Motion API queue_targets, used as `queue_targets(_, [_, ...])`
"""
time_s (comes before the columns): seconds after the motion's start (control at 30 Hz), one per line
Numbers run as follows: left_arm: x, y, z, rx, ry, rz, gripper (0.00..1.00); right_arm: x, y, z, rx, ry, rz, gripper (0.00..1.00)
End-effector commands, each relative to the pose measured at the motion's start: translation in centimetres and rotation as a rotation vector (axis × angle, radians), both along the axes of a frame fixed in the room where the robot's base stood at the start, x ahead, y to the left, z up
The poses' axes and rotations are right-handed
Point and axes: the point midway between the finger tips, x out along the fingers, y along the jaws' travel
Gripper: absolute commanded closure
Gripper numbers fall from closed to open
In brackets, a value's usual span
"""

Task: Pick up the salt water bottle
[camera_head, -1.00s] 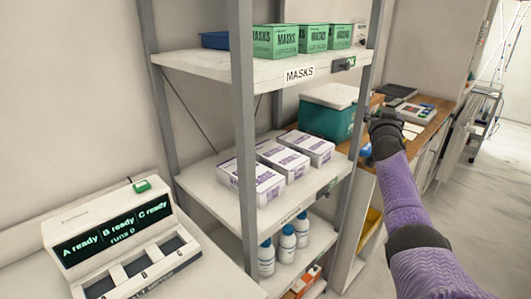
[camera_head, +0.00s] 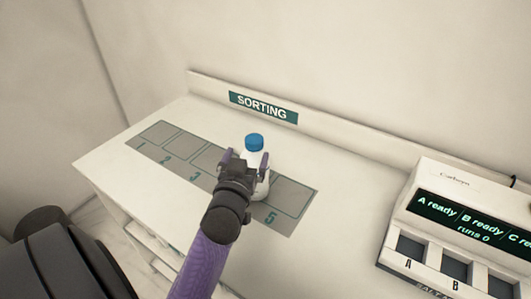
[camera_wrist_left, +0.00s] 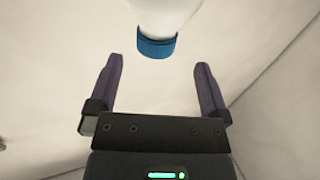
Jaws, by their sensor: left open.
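A white bottle with a blue cap (camera_head: 254,142) stands upright on the grey sorting mat (camera_head: 280,226), around the slot between 3 and 5, whose number is hidden. No label is readable, so I cannot tell if it is the salt water bottle. My left gripper (camera_head: 246,158) is open, with its fingers at either side of the bottle in the head view. In the left wrist view the bottle's blue cap (camera_wrist_left: 156,47) is centred between the finger lines, just beyond the open fingertips (camera_wrist_left: 159,62). My right gripper is out of view.
The mat's slots 1, 2, 3 and 5 look empty. A SORTING sign (camera_head: 263,107) is on the ledge behind. A white analyser (camera_head: 462,228) with a display and slots A and B stands at the right. White counter lies bare between it and the mat.

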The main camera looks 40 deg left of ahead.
Motion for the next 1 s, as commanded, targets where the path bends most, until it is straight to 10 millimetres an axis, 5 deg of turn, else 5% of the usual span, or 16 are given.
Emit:
queue_targets(0.4, [6.7, 3.0, 0.3, 0.003, 0.003, -0.001, 0.0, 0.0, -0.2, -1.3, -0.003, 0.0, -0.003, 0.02])
queue_targets(0.67, [7.0, 3.2, 0.4, 0.001, 0.002, -0.001, 0.02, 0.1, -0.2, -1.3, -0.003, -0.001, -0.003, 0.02])
queue_targets(1.0, [7.0, 3.2, 0.4, 0.002, 0.002, -0.001, 0.74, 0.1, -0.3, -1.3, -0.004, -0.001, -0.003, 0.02])
